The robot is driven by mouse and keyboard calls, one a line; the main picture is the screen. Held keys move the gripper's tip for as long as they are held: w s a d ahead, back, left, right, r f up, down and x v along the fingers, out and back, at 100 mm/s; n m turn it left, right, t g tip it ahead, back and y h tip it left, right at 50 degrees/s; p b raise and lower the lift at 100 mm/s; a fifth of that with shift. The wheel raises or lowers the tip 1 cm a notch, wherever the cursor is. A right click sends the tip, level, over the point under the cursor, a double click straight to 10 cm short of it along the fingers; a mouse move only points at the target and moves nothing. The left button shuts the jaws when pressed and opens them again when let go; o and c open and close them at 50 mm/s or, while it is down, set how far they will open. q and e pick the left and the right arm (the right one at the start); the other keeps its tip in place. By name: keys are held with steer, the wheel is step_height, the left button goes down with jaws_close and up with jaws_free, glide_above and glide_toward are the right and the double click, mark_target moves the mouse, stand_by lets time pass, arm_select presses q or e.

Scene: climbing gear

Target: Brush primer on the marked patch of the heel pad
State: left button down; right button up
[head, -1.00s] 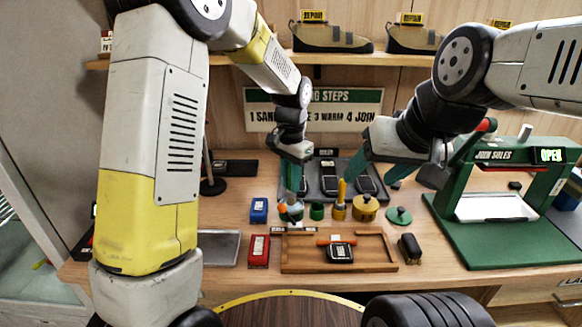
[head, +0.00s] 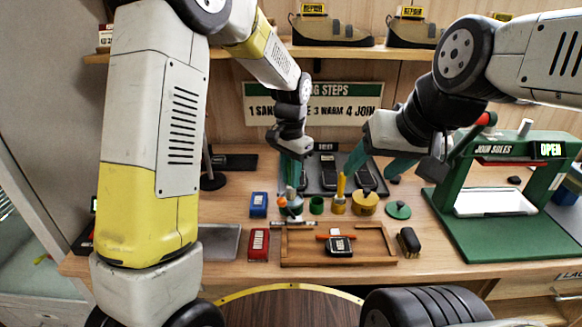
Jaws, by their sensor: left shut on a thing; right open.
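The black heel pad (head: 339,247) lies in the shallow wooden tray (head: 290,262) at the front of the bench, with an orange-red strip (head: 333,237) at its back edge. A marked patch is too small to make out. My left gripper (head: 291,190) points down and is shut on a small teal-grey thing (head: 292,209) with an orange spot, behind the tray's left part. My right gripper (head: 376,168) is open and empty, above and behind the pots. A yellow-handled brush (head: 341,186) stands upright in a yellow holder (head: 339,207). A yellow pot (head: 365,204) stands beside it.
An open green jar (head: 317,206) and a green lid (head: 398,210) stand among the pots. Blue (head: 259,204) and red (head: 259,245) blocks are left, a black brush-like block (head: 409,241) right. The green press (head: 500,240) fills the right side. A dark tray (head: 345,190) lies behind.

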arm_select(q)
steer(key=shift+f, duration=0.5)
stand_by(1.1)
steer(key=shift+r, duration=0.1)
steer(key=shift+r, duration=3.45)
